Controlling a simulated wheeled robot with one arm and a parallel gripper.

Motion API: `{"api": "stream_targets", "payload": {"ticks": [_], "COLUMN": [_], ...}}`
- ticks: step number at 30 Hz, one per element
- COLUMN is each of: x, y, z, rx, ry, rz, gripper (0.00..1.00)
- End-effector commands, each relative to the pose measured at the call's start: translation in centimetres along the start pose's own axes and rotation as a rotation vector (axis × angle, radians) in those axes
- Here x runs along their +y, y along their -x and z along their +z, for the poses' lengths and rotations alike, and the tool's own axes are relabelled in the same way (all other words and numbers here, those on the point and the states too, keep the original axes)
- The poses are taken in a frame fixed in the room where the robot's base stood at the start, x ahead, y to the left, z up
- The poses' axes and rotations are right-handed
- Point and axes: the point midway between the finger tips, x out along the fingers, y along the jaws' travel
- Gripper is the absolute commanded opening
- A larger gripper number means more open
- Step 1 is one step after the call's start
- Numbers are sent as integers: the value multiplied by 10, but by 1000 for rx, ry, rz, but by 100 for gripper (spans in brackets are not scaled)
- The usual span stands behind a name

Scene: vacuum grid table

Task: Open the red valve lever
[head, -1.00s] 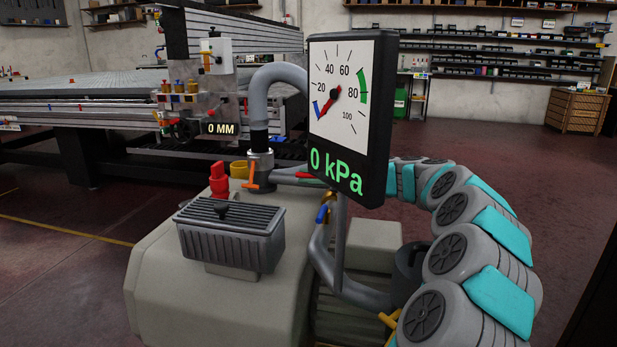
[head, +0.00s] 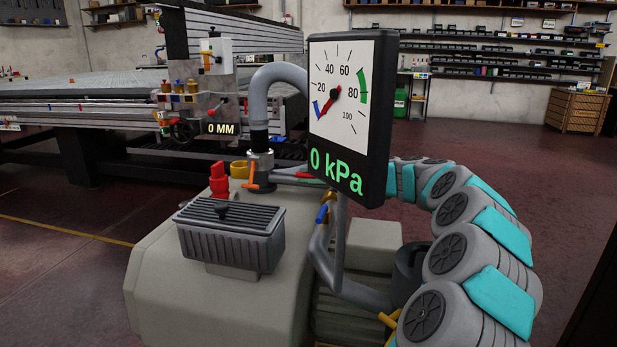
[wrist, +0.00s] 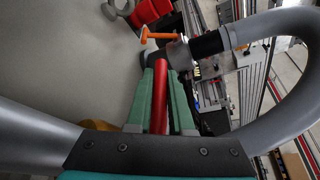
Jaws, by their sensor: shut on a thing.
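The red valve lever (wrist: 161,96) lies lengthwise between the two green fingers of my gripper (wrist: 161,82) in the wrist view. The gripper is shut on it. Its far end meets a grey pipe fitting. In the head view only a short red piece of the lever (head: 304,175) shows left of the gauge (head: 350,115); the gauge hides my gripper. My arm curves in from the right behind the gauge. The gauge reads 0 kPa.
An orange lever (head: 256,186) sits on the upright pipe close to the red valve lever. A blue lever (head: 322,214) is lower on the piping. A thick grey hose (head: 268,82) arches above. A red fitting (head: 219,180) and a ribbed grey box (head: 230,235) stand on the pump.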

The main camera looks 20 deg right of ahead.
Motion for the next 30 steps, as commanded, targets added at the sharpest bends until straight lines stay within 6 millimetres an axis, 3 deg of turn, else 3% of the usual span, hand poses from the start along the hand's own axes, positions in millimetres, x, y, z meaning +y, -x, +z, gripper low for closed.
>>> {"api": "stream_targets", "payload": {"ticks": [17, 30], "x": [0, -12], "y": [-2, -6], "z": [-2, -18], "rx": [39, 306], "ry": [-13, -81], "rz": [-24, -192], "gripper": [0, 0]}}
